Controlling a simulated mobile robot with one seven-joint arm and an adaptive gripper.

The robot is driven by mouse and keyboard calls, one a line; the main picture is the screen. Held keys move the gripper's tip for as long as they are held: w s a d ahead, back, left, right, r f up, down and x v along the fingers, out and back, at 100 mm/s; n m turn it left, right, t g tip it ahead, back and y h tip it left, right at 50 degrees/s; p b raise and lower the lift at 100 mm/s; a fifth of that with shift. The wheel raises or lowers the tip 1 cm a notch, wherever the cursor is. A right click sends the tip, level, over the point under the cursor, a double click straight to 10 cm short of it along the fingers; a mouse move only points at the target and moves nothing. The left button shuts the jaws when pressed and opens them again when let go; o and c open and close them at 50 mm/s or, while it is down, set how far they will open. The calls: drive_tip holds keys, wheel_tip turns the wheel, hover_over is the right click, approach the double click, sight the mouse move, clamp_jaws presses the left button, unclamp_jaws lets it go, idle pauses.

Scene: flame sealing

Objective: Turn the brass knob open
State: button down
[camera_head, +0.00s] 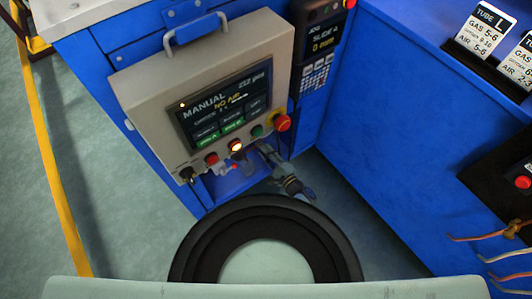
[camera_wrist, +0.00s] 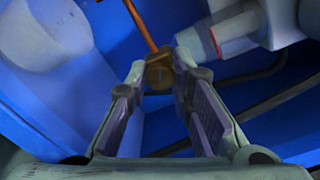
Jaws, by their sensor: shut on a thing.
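The brass knob (camera_wrist: 159,77) shows in the wrist view, at the upper middle, at the lower end of a thin copper-coloured rod or pipe (camera_wrist: 141,24). My gripper (camera_wrist: 160,68) is shut on the knob, with one finger on its left side and one on its right. The knob's face shows between the fingertips. How far the knob is turned is hard to tell. In the head view I cannot make out the knob below the control panel (camera_head: 150,88).
In the wrist view, a white cylinder (camera_wrist: 225,38) with a red ring lies close right of the knob, and a pale round part (camera_wrist: 55,35) is at upper left. Dark hoses run behind. In the head view, blue cabinets surround the panel; green floor (camera_head: 110,190) is clear at left.

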drive_tip(key=c, duration=1.4)
unclamp_jaws()
drive_tip(key=shift+c, duration=0.2)
